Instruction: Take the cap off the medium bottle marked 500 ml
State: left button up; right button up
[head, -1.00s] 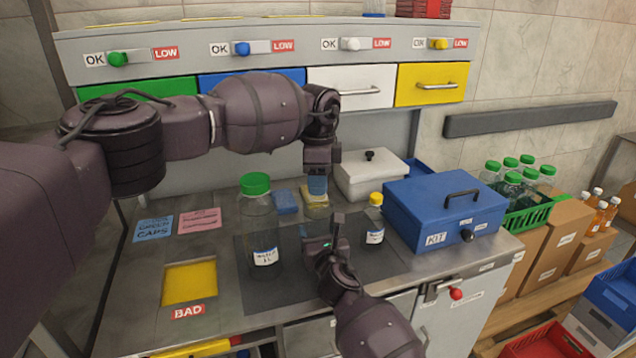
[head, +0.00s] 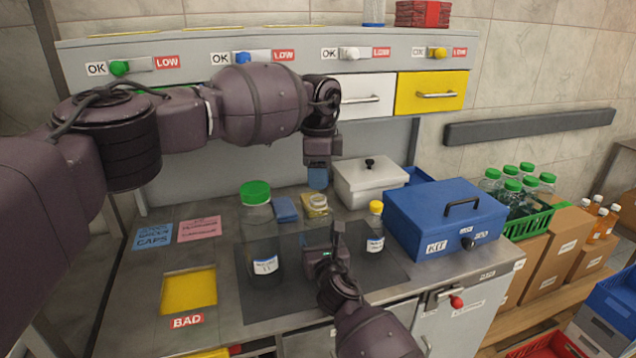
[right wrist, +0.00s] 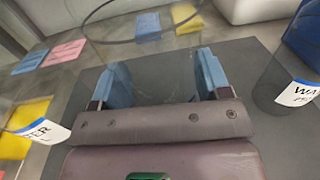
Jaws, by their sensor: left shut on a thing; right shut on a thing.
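The clear medium bottle (head: 318,203) stands upright on the dark mat, its bare, open neck showing; its label is hidden. In the right wrist view the clear bottle body (right wrist: 150,82) is between the blue fingers of my right gripper (right wrist: 154,75). My right gripper (head: 319,243) is shut on this bottle from the front. My left gripper (head: 318,182) is shut, pointing down, just above the neck and apart from it. The cap in it is hard to tell from the blue fingertips.
A large green-capped bottle (head: 259,230) stands left and a small yellow-capped bottle (head: 375,228) right, both close to my right gripper. A blue kit box (head: 440,215) and a white lidded box (head: 368,183) stand behind right. A yellow BAD recess (head: 189,291) lies front left.

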pick_arm(q)
jog(key=shift+r, duration=0.7)
pick_arm(e)
jog(key=o, duration=1.8)
jog(key=shift+s, duration=0.1)
pick_arm(q)
jog(key=shift+r, duration=0.2)
pick_arm(e)
jog(key=shift+s+d, duration=0.1)
jog(key=shift+s, duration=0.1)
pick_arm(q)
jog(key=r+p, duration=0.1)
jog(key=r, duration=0.2)
jog(key=r+p, duration=0.1)
jog(key=shift+s+r+p, duration=0.2)
jog(key=shift+s+p, duration=0.1)
pick_arm(e)
jog(key=v, duration=1)
jog(key=shift+s, duration=0.1)
pick_arm(q)
jog(key=shift+r, duration=0.1)
pick_arm(e)
jog(key=shift+s+d, duration=0.1)
jog(key=shift+s, duration=0.5)
